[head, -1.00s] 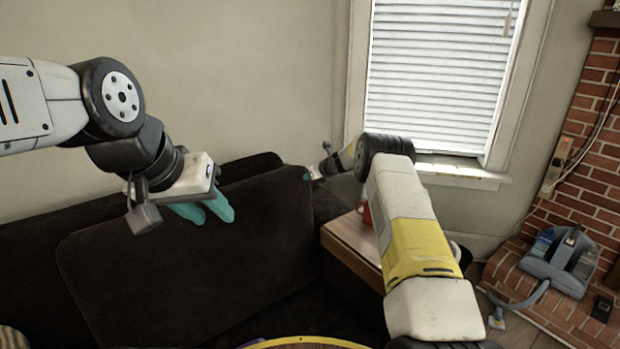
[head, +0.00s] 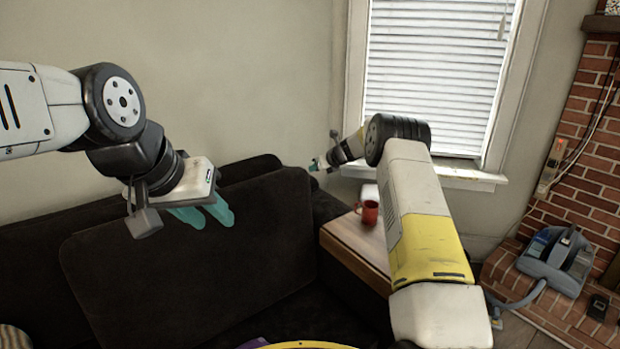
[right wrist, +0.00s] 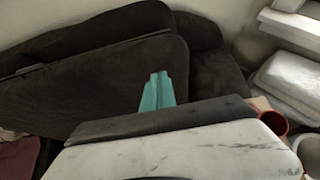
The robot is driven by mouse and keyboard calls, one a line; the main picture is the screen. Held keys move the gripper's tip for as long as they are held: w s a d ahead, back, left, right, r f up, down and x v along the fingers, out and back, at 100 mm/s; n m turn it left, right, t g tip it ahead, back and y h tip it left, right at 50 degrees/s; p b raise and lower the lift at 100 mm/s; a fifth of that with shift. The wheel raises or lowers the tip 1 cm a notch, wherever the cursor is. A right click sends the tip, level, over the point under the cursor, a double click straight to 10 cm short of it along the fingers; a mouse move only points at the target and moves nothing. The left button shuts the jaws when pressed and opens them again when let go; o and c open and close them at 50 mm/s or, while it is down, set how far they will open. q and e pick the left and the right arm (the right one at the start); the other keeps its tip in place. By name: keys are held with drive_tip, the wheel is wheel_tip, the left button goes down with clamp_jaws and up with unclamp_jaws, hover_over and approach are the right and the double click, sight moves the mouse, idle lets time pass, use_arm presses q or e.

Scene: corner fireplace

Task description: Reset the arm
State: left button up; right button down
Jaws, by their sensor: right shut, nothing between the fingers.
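My right gripper (head: 315,165) shows small and far off in the head view, pointing left above the arm of the dark sofa. In the right wrist view its teal fingers (right wrist: 157,92) lie side by side, shut with nothing between them. My left gripper (head: 203,214) hangs at the left in front of the sofa back, its teal fingers pointing right and down. Whether its fingers are apart is unclear from this angle, and I see nothing held in it.
The dark sofa (head: 190,270) fills the lower left. A red mug (head: 369,212) stands on a wooden side table (head: 350,240) below my right arm. A window (head: 435,75) is behind. A grey-blue vacuum (head: 555,262) sits by the brick fireplace (head: 585,150) at the right.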

drive_tip(key=s+d+r+n+g, duration=0.1)
drive_tip(key=s+r+n, duration=0.65)
drive_tip(key=r, duration=0.85)
drive_tip(key=s+d+r+n+g, duration=0.1)
drive_tip(key=s+r+n, duration=0.35)
drive_tip(key=s, duration=0.45)
drive_tip(key=s+d+r+n, duration=0.1)
drive_tip(key=s+r+n, duration=0.3)
drive_tip(key=s, duration=0.6)
drive_tip(key=s+d+f+n+h, duration=0.2)
drive_tip(key=s+n, duration=0.5)
drive_tip(key=s, duration=0.9)
drive_tip(key=s+d+f+n+g+h, duration=0.1)
drive_tip(key=s+n, duration=0.5)
drive_tip(key=s, duration=1.1)
drive_tip(key=shift+s+d+f+n+h, duration=0.3)
drive_tip(key=shift+d+f+n+h, duration=0.15)
drive_tip(key=shift+d+f, duration=0.4)
drive_tip(key=shift+r, duration=0.2)
